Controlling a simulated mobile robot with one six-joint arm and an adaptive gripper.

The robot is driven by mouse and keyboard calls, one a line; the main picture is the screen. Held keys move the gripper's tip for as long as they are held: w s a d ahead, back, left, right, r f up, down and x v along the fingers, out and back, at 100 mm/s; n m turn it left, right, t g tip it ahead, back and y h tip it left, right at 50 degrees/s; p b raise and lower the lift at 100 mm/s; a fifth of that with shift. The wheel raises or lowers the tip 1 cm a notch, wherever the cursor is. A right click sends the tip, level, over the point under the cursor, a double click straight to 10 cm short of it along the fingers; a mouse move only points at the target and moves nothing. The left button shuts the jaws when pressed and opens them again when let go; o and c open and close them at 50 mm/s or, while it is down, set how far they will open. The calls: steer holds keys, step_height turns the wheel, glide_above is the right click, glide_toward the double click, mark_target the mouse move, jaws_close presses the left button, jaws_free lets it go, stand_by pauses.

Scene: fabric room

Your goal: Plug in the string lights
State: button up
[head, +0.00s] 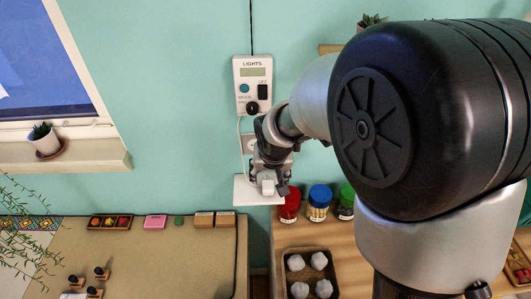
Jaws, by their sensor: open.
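A white control box labelled LIGHTS (252,86) hangs on the teal wall, with a small display, a blue button, a dark switch and a black knob. A thin white cable (239,135) runs down from it. Below it, a pale socket plate (248,143) shows partly behind my arm. A small white shelf (244,192) sticks out of the wall lower down. My gripper (267,176) is open, pointing down just above this shelf. A small white block, perhaps the plug (268,187), is at its fingertips; I cannot tell whether they touch it.
Jars with red (290,204), blue (319,202) and green lids stand on the wooden table at right, behind a dark tray (309,275) of white lumps. A beige table (150,262) at left holds small boxes and stamps. A window sill (85,156) juts out at upper left.

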glide_above(268, 184)
steer(key=s, duration=0.2)
step_height(268, 184, down, 4)
steer(key=shift+f+b, duration=0.15)
steer(key=shift+b, duration=0.25)
steer(key=shift+s, duration=0.1)
steer(key=b+x, duration=0.1)
steer(key=x, duration=0.4)
steer(key=shift+d+f+b, duration=0.1)
steer(key=shift+d+b, duration=0.1)
steer(key=shift+b, duration=0.15)
steer(key=shift+c, duration=0.4)
steer(key=c, duration=1)
step_height(268, 184, up, 10)
steer(key=p, duration=0.3)
